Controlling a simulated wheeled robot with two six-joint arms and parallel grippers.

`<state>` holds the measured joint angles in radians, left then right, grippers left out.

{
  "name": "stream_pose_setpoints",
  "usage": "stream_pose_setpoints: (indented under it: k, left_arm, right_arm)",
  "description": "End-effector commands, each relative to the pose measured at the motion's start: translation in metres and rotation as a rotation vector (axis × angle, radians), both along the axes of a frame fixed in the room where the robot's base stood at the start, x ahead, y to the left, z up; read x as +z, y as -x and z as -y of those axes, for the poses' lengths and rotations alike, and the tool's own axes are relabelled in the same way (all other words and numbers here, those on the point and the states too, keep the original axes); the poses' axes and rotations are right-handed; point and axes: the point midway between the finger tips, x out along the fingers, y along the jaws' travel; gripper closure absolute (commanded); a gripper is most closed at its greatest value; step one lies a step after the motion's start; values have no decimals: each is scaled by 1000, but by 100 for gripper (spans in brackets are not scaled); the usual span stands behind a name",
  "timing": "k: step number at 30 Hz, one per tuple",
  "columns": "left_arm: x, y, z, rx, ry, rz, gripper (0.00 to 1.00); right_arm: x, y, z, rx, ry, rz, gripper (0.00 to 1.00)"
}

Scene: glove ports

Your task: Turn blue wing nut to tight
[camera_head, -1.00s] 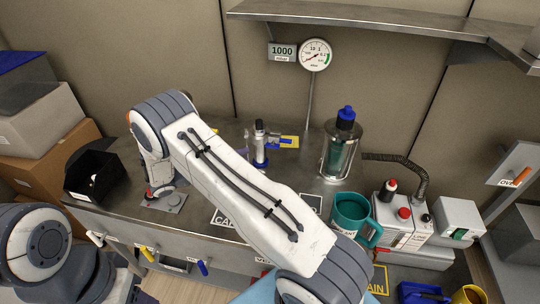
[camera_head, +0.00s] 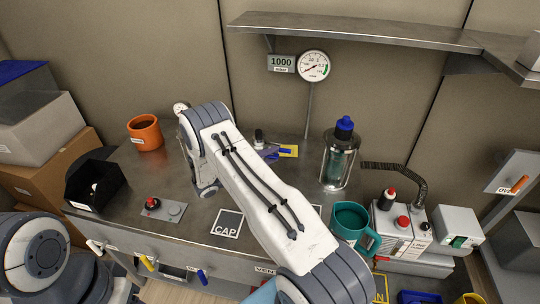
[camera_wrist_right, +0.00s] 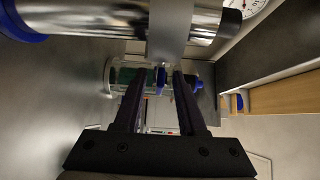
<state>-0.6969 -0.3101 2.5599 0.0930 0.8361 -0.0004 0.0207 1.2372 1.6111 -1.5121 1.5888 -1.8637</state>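The blue wing nut (camera_head: 285,151) shows partly beside a small metal valve (camera_head: 259,137) on the bench, and my right arm covers part of that area. In the right wrist view a blue piece that looks like the wing nut (camera_wrist_right: 161,80) shows between the fingers of my right gripper (camera_wrist_right: 159,75). The fingers are apart, with gaps beside the blue piece, and I cannot tell whether they touch it. A shiny metal cylinder (camera_wrist_right: 100,22) with a blue end is close above the fingers. My left gripper is not in view.
A glass vessel with a blue cap (camera_head: 341,160) stands right of the valve. A teal mug (camera_head: 352,222) and a white pump (camera_head: 400,225) are further right. An orange pot (camera_head: 146,134), a black bin (camera_head: 94,186) and a red-button plate (camera_head: 163,208) are on the left.

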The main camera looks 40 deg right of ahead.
Motion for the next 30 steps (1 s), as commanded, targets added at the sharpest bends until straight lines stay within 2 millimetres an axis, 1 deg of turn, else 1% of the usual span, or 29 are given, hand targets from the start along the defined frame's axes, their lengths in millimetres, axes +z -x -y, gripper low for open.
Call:
stream_pose_setpoints:
  k: [6, 7, 8, 9, 10, 20, 26, 30]
  left_arm:
    - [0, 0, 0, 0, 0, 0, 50]
    - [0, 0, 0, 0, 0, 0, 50]
    - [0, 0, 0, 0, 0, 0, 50]
    - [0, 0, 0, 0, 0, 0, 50]
    - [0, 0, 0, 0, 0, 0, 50]
    - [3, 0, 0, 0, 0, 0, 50]
    - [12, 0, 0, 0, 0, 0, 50]
    - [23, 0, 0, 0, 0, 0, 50]
  right_arm:
    - [0, 0, 1, 0, 0, 0, 60]
    - [0, 0, 1, 0, 0, 0, 64]
    - [0, 0, 1, 0, 0, 0, 75]
    - [0, 0, 1, 0, 0, 0, 91]
    - [0, 0, 0, 0, 0, 0, 100]
    - [1, 0, 0, 0, -13, 15, 100]
    - [3, 1, 0, -1, -67, 76, 100]
    - [5, 1, 1, -2, -132, 152, 100]
